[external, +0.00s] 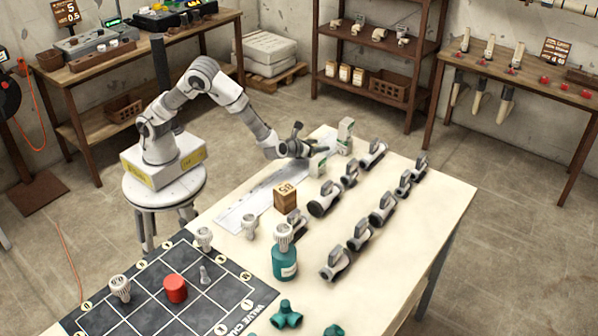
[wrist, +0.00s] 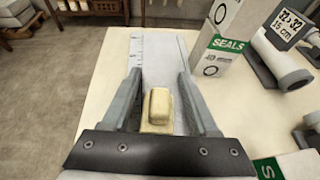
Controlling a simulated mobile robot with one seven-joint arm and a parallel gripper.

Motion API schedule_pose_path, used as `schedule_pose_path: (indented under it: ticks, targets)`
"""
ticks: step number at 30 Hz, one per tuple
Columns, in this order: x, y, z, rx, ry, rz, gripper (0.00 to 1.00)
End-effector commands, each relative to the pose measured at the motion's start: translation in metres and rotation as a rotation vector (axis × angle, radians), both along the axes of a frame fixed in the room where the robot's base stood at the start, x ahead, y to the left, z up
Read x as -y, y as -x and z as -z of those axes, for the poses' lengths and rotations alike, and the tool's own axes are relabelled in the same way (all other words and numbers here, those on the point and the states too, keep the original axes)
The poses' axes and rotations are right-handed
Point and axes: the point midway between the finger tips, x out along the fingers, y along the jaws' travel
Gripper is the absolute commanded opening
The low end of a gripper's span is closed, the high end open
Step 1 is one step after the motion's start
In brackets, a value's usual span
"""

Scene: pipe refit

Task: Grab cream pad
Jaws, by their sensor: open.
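The cream pad (wrist: 157,106) is a small, pale yellow block with rounded edges. In the wrist view it lies on the light strip on the table, between the two fingers of my gripper (wrist: 158,84). The fingers are apart, with a gap on each side of the pad, so my gripper is open. In the external view my gripper (external: 308,148) is low over the far left part of the table, and I cannot make out the pad there.
A white and green SEALS box (wrist: 226,45) stands close to the right finger. A second box (wrist: 268,168) is at the lower right. Grey pipe fittings (wrist: 280,62) stand further right. A wooden cube (external: 285,196) and a teal bottle (external: 285,263) stand nearer the camera.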

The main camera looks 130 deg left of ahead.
Motion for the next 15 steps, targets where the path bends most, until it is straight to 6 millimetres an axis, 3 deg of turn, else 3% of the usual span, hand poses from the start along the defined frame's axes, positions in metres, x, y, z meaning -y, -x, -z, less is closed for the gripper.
schedule_pose_path:
  ticks: [7, 15]
  targets:
    - [-0.0016, -0.0004, 0.0002, 0.000, 0.000, 0.001, 0.60]
    - [-0.0013, -0.0003, 0.0002, 0.000, 0.000, 0.001, 0.11]
